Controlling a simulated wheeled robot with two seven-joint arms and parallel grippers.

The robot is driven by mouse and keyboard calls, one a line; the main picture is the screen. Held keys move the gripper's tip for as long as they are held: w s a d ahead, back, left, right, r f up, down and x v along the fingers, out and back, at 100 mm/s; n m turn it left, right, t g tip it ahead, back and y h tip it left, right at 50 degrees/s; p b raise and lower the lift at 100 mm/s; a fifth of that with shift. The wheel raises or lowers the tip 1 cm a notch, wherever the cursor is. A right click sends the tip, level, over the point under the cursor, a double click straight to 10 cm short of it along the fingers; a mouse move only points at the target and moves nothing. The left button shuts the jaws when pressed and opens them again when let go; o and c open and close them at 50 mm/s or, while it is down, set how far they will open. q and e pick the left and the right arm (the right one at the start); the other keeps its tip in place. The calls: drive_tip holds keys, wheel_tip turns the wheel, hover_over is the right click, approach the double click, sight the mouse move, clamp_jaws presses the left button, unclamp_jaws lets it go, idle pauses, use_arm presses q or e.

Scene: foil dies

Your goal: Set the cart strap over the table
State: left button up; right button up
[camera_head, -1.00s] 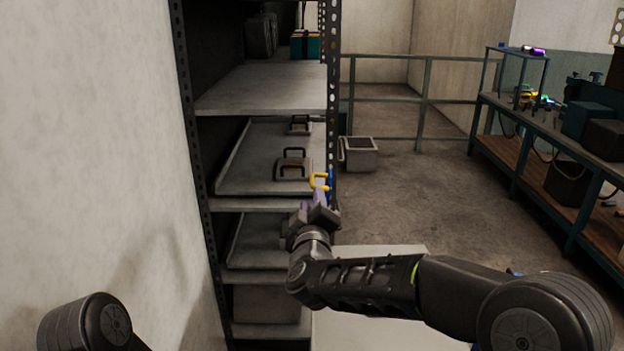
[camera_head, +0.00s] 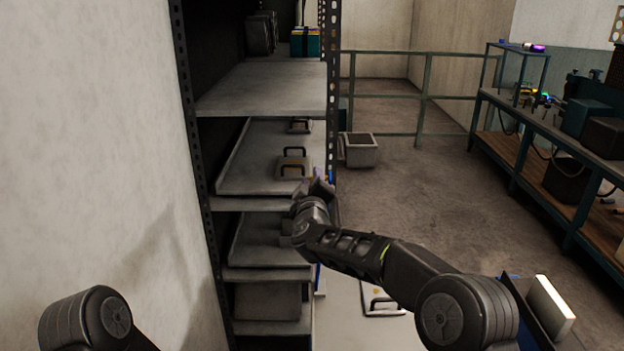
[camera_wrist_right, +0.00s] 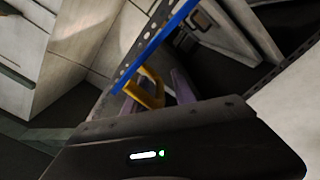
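My right gripper (camera_head: 318,187) is at the right front edge of the shelf rack, by the perforated post. In the right wrist view its purple fingers (camera_wrist_right: 158,98) stand apart, on either side of a yellow handle (camera_wrist_right: 153,88); a gap shows beside the handle, so I see no firm grip. A bit of blue (camera_head: 331,180) shows beside the gripper in the head view. A white table or cart top (camera_head: 345,325) lies below my right arm. My left gripper is out of view.
The shelf rack (camera_head: 262,92) holds flat dies with dark handles (camera_head: 293,165). Another handled plate (camera_head: 380,300) lies on the white top. A bin (camera_head: 360,150) stands on the floor, a railing behind. A workbench (camera_head: 590,165) stands at right, with open floor between.

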drive_tip(key=shift+f, duration=0.1)
clamp_jaws()
